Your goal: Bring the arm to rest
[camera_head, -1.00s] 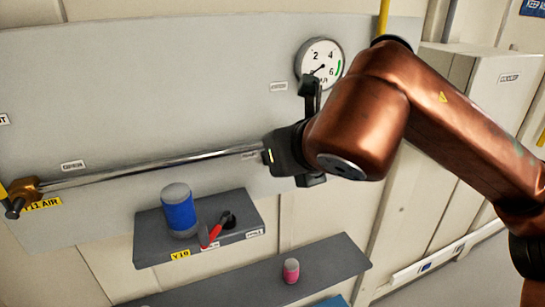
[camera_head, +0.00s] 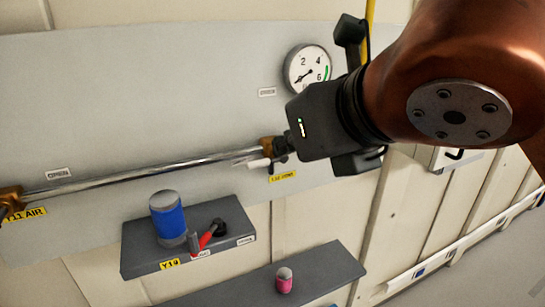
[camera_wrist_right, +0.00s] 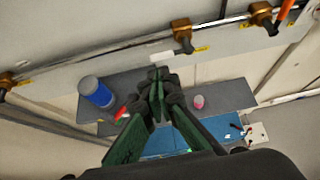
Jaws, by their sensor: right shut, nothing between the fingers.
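My right arm, copper-coloured, comes in from the right in the head view. Its dark right gripper (camera_head: 283,146) is shut and empty, pointing left in front of the wall panel. In the picture its tip overlaps a brass valve (camera_head: 267,146) at the right end of a metal pipe; whether they touch cannot be told. In the right wrist view the closed fingers (camera_wrist_right: 158,82) point away over the shelves, with the brass valve (camera_wrist_right: 181,27) beyond them. My left gripper is not in view.
A pressure gauge (camera_head: 307,69) is on the panel. A blue-and-grey cylinder (camera_head: 168,222) and a red-handled item (camera_head: 210,234) are on the upper shelf (camera_head: 140,258). A pink container (camera_head: 284,280) stands on the lower shelf (camera_head: 335,263). Open space lies right of the shelves.

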